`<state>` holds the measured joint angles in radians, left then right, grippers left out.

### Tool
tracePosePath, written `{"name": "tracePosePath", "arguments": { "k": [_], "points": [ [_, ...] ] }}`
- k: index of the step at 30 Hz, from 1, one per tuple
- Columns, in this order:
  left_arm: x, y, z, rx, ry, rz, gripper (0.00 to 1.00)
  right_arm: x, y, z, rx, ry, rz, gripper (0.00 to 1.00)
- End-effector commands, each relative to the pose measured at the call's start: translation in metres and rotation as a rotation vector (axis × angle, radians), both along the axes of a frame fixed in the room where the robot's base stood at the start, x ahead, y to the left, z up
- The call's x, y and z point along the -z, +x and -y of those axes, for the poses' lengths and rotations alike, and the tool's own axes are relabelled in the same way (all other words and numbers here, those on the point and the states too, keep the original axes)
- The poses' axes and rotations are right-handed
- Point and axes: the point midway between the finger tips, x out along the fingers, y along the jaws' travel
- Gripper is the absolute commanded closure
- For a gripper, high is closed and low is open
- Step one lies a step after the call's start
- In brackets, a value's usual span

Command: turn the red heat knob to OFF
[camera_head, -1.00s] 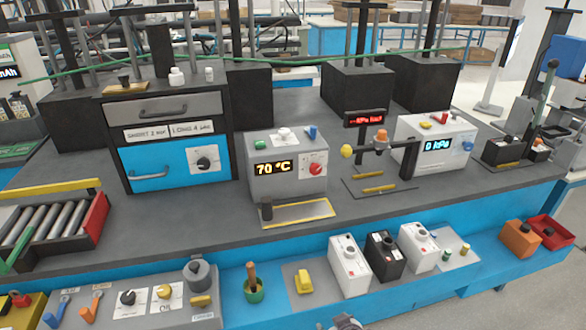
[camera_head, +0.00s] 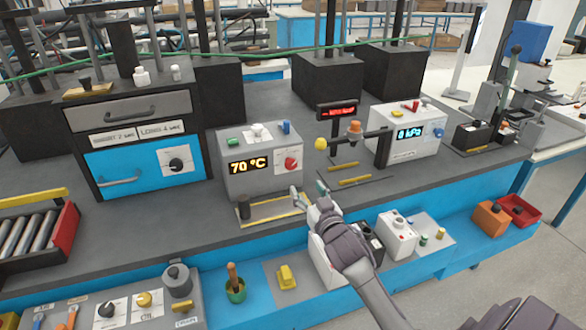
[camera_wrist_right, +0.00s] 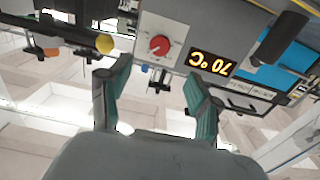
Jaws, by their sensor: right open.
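The red heat knob (camera_head: 291,164) sits on the front of a grey box (camera_head: 262,185) whose display reads 70 °C. My right gripper (camera_head: 309,193) is open and empty, in front of the box and below and slightly right of the knob in the head view. In the right wrist view the picture is upside down; the knob (camera_wrist_right: 159,45) shows beyond the open fingers (camera_wrist_right: 158,100), apart from them. The knob's white pointer mark is too small to read surely. My left gripper is not in view.
A yellow-edged plate (camera_head: 270,212) with a black post (camera_head: 243,208) lies in front of the box. A white box reading kPa (camera_head: 408,140) stands further right.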

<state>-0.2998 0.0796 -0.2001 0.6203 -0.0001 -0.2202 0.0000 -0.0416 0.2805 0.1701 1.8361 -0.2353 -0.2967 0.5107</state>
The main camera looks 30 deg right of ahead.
Motion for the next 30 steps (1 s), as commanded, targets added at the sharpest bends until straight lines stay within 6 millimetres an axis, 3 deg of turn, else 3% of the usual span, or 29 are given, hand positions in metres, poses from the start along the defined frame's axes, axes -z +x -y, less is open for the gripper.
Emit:
{"name": "tracePosePath", "arguments": {
  "k": [9, 15, 29, 30],
  "points": [
    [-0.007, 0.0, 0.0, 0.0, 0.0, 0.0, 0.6, -0.002, 0.067, 0.016, 0.001, -0.001, 0.0, 0.37],
    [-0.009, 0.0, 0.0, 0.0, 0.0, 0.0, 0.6, 0.0, 0.094, 0.023, 0.001, -0.001, -0.001, 0.37],
    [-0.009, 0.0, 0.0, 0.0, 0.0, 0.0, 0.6, 0.0, 0.106, 0.025, 0.0, -0.001, -0.002, 0.37],
    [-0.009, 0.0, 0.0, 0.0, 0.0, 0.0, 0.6, 0.0, 0.106, 0.025, 0.0, -0.001, -0.002, 0.42]
  ]
}}
